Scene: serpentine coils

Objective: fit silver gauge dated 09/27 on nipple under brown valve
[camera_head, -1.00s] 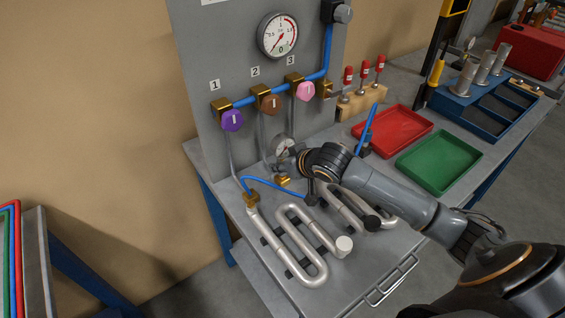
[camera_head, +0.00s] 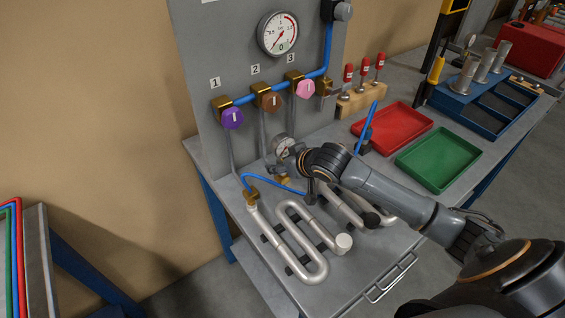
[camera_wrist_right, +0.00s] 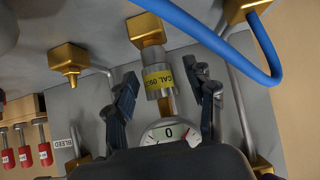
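The brown valve (camera_head: 270,103) is the middle one on the panel, under label 2. A round gauge (camera_head: 283,146) with a white dial stands below it, and a brass fitting (camera_head: 284,180) shows beneath. In the right wrist view the gauge dial (camera_wrist_right: 168,132) sits between my fingers, and its silver collar with a yellow label (camera_wrist_right: 158,80) points at a brass block (camera_wrist_right: 145,28). The label reads CAL 09/2 and its end is unclear. My right gripper (camera_wrist_right: 165,85) is open around the gauge, with gaps beside the collar. Full seating is unclear. My left gripper is out of view.
A purple valve (camera_head: 232,119) and a pink valve (camera_head: 305,90) flank the brown one. A blue hose (camera_head: 275,185) passes close below my right gripper. Silver serpentine coils (camera_head: 300,240) lie in front. Red (camera_head: 392,130) and green (camera_head: 438,160) trays stand right.

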